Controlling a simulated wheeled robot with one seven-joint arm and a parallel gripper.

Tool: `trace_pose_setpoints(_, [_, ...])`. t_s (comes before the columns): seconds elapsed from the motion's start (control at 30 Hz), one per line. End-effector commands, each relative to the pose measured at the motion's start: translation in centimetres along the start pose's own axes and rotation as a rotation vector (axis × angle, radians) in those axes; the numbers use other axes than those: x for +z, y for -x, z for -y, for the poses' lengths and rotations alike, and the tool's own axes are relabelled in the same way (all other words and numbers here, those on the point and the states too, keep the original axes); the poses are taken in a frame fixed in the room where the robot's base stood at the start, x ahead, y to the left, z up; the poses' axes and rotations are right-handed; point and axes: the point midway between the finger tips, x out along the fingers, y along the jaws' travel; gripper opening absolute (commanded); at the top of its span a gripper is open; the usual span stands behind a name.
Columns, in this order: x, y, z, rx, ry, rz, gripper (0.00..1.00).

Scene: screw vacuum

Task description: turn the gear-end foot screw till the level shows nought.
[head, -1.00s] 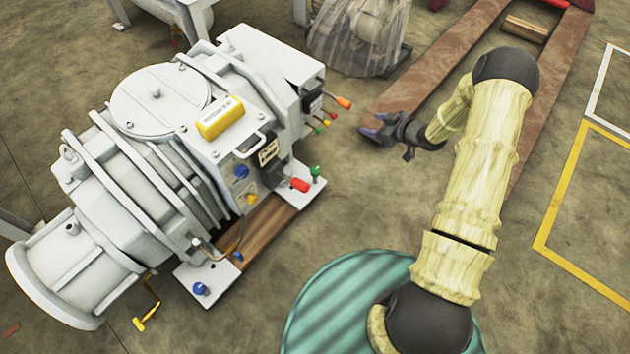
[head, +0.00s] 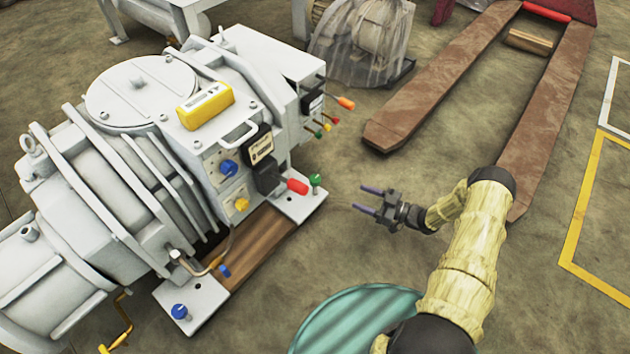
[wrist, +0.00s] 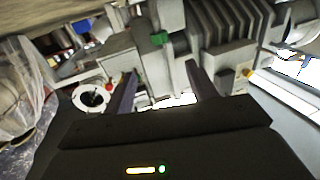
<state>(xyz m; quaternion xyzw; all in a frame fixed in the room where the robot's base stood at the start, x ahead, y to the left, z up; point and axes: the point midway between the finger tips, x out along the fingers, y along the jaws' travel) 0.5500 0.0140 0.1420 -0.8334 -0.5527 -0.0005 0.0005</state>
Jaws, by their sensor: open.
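The grey pump (head: 130,135) has a yellow level (head: 205,105) on top; its reading is too small to make out. A green-headed foot screw (head: 315,180) stands on the plate at the pump's right end. A blue-headed foot screw (head: 180,311) stands on the nearer plate at lower left. I cannot tell for sure which is the gear end. My gripper (head: 361,199) is open and empty, a short way right of the green screw, fingers toward it. In the wrist view a green knob (wrist: 158,38) shows beyond and between the fingers (wrist: 161,70).
A red knob (head: 297,187) sticks out close to the green screw. Orange, red and yellow-tipped handles (head: 335,121) jut from the pump's end. A pallet truck fork (head: 440,85) lies behind my gripper. A plastic-wrapped item (head: 362,40) stands at the back. Floor around my gripper is clear.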

Motion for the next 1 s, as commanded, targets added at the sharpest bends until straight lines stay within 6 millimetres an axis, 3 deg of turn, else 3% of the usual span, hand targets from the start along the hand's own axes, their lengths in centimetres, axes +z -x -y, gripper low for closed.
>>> trace_pose_setpoints(0.27, [0.2, -2.1, -0.1, 0.000, 0.002, 0.000, 0.57])
trace_pose_setpoints(1.0, [0.5, -15.0, 0.0, -0.002, 0.001, 0.000, 0.57])
